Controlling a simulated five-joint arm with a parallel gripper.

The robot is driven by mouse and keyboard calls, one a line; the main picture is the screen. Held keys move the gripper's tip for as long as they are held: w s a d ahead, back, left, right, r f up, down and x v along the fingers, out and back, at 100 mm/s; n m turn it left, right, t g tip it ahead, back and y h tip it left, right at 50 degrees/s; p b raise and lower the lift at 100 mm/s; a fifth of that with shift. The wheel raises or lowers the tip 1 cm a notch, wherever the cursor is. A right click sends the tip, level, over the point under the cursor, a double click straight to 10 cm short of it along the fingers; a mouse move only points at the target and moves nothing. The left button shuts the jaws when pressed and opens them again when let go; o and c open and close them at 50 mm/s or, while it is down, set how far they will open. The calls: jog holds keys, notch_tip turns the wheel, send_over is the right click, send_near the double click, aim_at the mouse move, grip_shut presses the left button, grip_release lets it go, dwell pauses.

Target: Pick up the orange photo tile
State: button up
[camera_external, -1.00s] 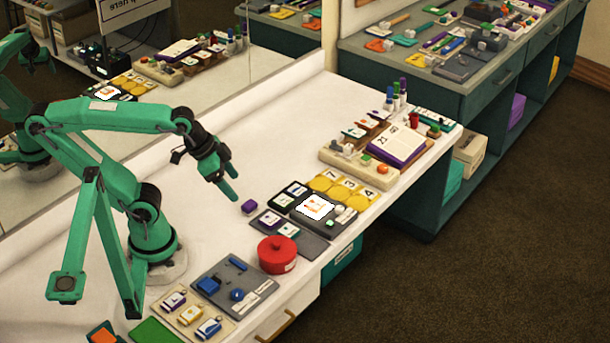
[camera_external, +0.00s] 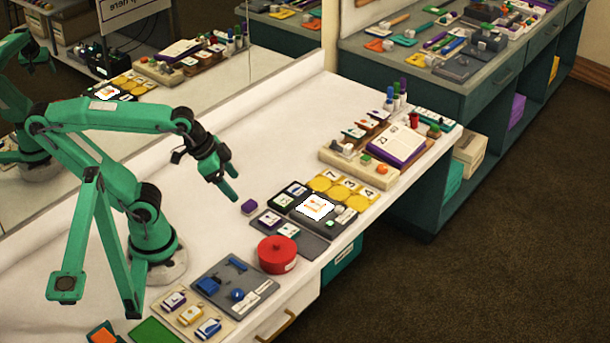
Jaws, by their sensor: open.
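A bright white tile with a small orange picture (camera_external: 315,207) lies on a dark tray (camera_external: 337,225) near the front edge of the white counter. A plain orange square (camera_external: 103,336) is partly cut off at the bottom left edge. I cannot tell for sure which is the orange photo tile; the white one with the orange picture looks like a photo. My gripper (camera_external: 233,184) is open and empty, hanging above the counter to the left of the white tile. It is apart from both pieces. A small purple block (camera_external: 249,207) sits just below my fingertips in the picture.
A round red pot (camera_external: 277,255) stands in front of the tray. Yellow number discs (camera_external: 342,187), tile cards (camera_external: 275,223) and a grey tray with blue parts (camera_external: 235,285) crowd the front edge. A mirror (camera_external: 200,85) runs behind.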

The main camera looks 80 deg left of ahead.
jog(key=shift+w, duration=0.1)
jog(key=m+g, duration=0.6)
jog(key=m, duration=0.3)
send_over(317, 204)
jog(key=f, duration=1.3)
jog(key=shift+d+f, duration=0.3)
jog(key=shift+f, duration=0.1)
jog(key=shift+a+f, duration=0.2)
jog(key=shift+f, duration=0.1)
jog(key=shift+f, duration=1.3)
jog(key=shift+f, duration=0.1)
